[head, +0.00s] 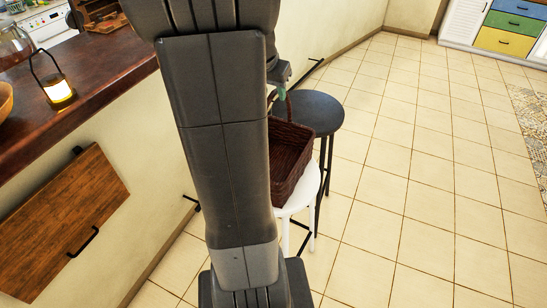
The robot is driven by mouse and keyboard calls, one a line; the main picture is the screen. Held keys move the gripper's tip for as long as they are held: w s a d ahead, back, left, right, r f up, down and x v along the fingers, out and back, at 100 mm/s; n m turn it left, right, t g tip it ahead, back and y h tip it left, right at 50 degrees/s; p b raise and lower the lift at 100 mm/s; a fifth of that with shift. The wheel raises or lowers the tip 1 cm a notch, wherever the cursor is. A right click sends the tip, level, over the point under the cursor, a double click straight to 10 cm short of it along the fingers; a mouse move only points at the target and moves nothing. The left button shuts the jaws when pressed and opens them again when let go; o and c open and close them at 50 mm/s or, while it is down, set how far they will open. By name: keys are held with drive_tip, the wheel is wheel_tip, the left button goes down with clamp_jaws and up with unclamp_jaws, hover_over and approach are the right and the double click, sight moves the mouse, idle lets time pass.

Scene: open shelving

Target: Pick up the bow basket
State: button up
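The bow basket (290,155) is a dark brown woven basket with a tall arched handle (289,107). It sits on a white round stool (307,188), and its left side is hidden behind my arm. No bow is visible on it from here. My gripper (281,88) shows only in part, just right of my arm's upper section, at the height of the basket's handle in the picture. A small greenish bit shows by its tip. I cannot tell whether it touches the handle or whether its fingers are open or shut.
A dark round stool (316,110) stands right behind the basket. A wooden counter (100,75) with a lit lantern (58,88) is at the left, above a wooden panel (60,220) with a handle. Open tiled floor (420,180) fills the right. Colourful drawers (510,25) stand far back.

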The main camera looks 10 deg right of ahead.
drive_tip(key=shift+x, duration=1.8)
drive_tip(key=shift+s, duration=0.1)
clamp_jaws()
drive_tip(key=shift+r, duration=0.1)
